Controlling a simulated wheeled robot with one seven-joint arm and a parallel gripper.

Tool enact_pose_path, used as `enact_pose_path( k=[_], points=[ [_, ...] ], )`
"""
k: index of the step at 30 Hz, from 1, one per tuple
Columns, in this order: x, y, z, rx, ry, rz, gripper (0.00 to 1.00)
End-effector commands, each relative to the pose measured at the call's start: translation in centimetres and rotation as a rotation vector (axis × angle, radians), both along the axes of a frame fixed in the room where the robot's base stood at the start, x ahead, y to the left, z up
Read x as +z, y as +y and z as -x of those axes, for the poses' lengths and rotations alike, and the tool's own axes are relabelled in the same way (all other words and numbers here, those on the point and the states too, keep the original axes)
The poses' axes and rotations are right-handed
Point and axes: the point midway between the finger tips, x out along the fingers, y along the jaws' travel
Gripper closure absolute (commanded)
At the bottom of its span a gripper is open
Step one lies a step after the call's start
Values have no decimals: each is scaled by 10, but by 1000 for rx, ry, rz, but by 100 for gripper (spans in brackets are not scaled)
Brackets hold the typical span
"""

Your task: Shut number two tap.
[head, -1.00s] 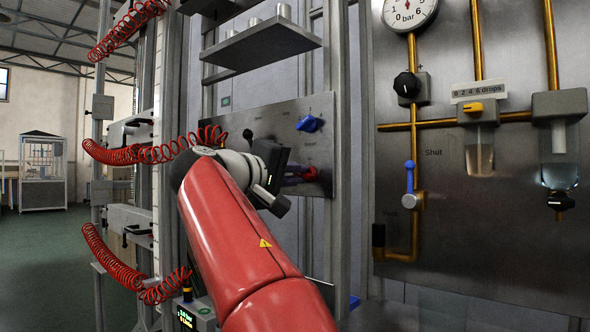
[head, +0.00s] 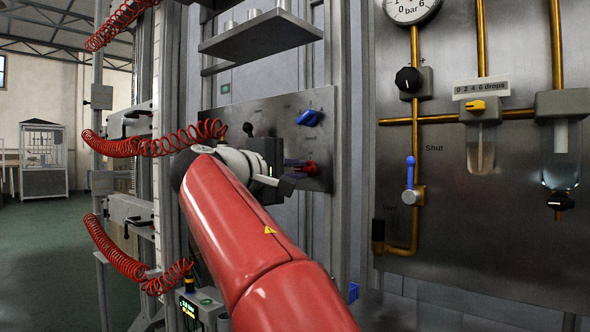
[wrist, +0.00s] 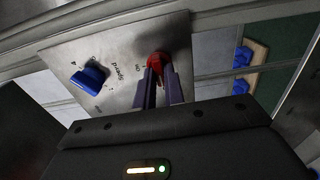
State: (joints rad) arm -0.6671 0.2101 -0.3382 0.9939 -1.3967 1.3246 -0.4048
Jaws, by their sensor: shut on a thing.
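My gripper (wrist: 160,76) is shut on a red knob (wrist: 158,58) on a grey metal panel. The knob also shows in the head view (head: 311,168), partly hidden by the fingers. A blue knob (head: 310,118) sits above it on the same panel and also shows in the wrist view (wrist: 88,78). I see no number marking which tap is number two.
The right-hand board holds a pressure gauge (head: 411,8), a black knob (head: 408,80), brass pipes and two glass drip bowls. A vertical grey post (head: 347,150) stands between panel and board. A shelf (head: 258,36) overhangs the panel. Red coiled hoses (head: 115,254) hang at left.

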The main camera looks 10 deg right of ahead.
Motion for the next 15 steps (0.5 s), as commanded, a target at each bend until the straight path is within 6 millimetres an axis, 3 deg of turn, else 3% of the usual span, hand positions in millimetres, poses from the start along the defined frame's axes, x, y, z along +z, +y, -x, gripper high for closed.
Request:
enact_pose_path(
  k=[4,5,9,15],
  points=[
    [-1,0,0,-1,4,0,100],
    [-1,0,0,-2,4,0,85],
    [-1,0,0,-1,2,0,67],
    [-1,0,0,-1,1,0,67]
  ],
)
